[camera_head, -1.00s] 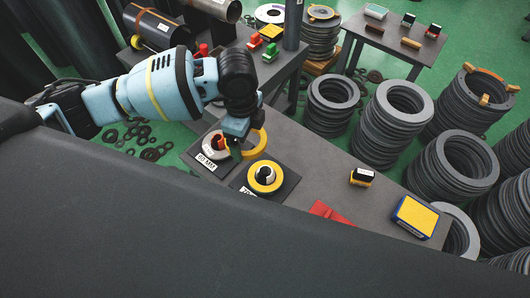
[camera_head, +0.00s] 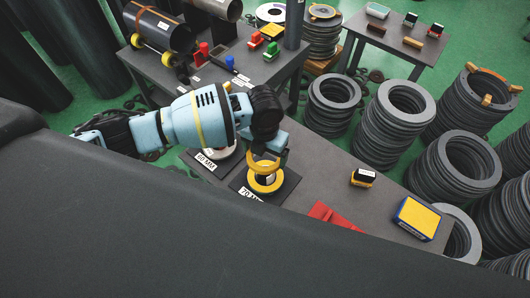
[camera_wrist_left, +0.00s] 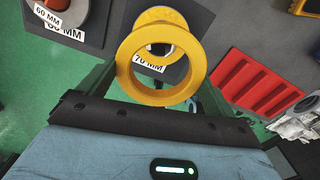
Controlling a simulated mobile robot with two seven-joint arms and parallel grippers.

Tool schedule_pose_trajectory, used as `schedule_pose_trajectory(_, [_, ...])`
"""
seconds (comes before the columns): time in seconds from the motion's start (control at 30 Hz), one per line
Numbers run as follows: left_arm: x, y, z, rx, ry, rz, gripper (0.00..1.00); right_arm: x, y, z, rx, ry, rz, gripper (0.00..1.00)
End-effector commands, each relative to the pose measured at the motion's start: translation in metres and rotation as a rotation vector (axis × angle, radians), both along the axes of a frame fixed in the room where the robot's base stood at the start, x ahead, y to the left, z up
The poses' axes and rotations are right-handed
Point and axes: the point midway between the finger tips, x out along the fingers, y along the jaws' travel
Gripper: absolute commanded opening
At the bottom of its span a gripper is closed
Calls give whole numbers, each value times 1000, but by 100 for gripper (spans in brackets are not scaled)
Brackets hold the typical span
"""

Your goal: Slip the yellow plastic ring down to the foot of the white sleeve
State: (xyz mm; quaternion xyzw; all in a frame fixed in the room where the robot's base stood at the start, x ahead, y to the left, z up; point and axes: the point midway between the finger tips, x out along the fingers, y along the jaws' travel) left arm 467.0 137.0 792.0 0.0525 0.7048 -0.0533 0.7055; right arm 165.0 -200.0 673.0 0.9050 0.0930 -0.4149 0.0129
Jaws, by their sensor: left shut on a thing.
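My left gripper (camera_head: 268,150) is shut on a yellow plastic ring (camera_head: 262,169), which also shows large in the left wrist view (camera_wrist_left: 160,95). The ring is held above a second yellow flanged piece (camera_head: 266,188) on the dark 70 MM plate (camera_head: 243,186). That lower yellow piece shows behind the ring in the wrist view (camera_wrist_left: 163,15). A small pale part, perhaps the white sleeve, shows through the ring's hole (camera_wrist_left: 152,60). The held ring and gripper hide most of it in the head view. I cannot tell whether the ring touches it. My right gripper is not in view.
A red ridged piece (camera_head: 328,213), a small black-yellow box (camera_head: 362,178) and a blue-yellow box (camera_head: 415,217) lie on the grey table, right of the plates.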

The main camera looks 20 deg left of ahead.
Motion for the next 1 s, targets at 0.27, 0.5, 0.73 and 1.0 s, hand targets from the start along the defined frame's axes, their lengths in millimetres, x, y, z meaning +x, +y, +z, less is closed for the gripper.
schedule_pose_trajectory(0.27, [1,-1,-4,1,0,-70,66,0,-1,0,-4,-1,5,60])
schedule_pose_trajectory(0.5, [1,-1,-3,1,0,-68,66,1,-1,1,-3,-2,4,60])
schedule_pose_trajectory(0.73, [1,-1,-9,0,2,-68,66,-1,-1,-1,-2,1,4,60])
schedule_pose_trajectory(1.0, [0,-1,-30,2,5,-68,66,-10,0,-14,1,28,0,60])
